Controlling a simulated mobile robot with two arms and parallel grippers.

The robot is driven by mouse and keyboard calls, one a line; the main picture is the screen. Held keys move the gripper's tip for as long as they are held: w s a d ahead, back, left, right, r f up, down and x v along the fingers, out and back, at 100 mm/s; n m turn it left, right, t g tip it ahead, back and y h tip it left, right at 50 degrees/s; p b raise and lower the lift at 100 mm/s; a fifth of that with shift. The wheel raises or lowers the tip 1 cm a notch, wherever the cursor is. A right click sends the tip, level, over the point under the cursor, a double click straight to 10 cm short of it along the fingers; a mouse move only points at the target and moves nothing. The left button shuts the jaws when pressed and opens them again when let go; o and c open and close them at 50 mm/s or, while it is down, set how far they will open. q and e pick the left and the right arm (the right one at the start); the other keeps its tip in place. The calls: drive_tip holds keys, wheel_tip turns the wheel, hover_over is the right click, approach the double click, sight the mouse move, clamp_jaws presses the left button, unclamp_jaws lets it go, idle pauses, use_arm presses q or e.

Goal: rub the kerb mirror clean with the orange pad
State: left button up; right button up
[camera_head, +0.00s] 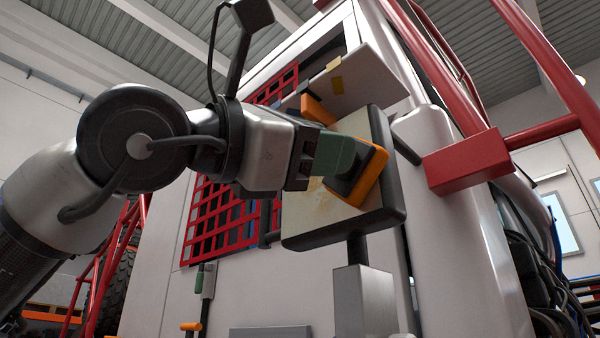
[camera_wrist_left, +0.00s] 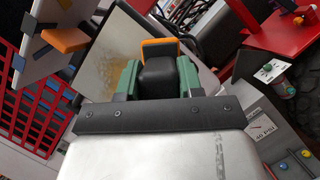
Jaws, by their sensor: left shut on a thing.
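The kerb mirror (camera_head: 310,226) is a squarish plate in a dark frame on a stalk, beside the white cab. Its pale face carries brownish-yellow smears, which also show on the mirror in the left wrist view (camera_wrist_left: 100,62). My left gripper (camera_head: 340,160) has green fingers shut on the black grip of the orange pad (camera_head: 370,180). The pad also shows beyond the fingertips in the left wrist view (camera_wrist_left: 160,43). The pad lies over the right part of the mirror face; I cannot tell whether it touches. The pad hides part of the face. My right gripper is not in view.
A white panel (camera_head: 370,72) with an orange block (camera_head: 318,108) juts out just above the mirror. A red window net (camera_head: 222,222) is behind, on the left. A red bar end (camera_head: 468,162) sticks out on the right. A grey box (camera_head: 362,300) stands below.

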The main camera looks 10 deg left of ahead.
use_arm(q)
drive_tip(key=shift+s+d, duration=0.1)
drive_tip(key=shift+d, duration=0.1)
drive_tip(key=shift+a+r+p, duration=0.15)
drive_tip(key=shift+r+p, duration=0.8)
drive_tip(key=shift+r, duration=0.2)
drive_tip(key=shift+w+a+p, duration=1.35)
drive_tip(key=shift+w+a, duration=2.4)
drive_tip(key=shift+a, duration=1.05)
drive_tip(key=s+d+r, duration=0.2)
drive_tip(key=d, duration=0.1)
drive_tip(key=shift+s+d, duration=0.25)
drive_tip(key=shift+s, duration=0.1)
drive_tip(key=shift+d, duration=0.1)
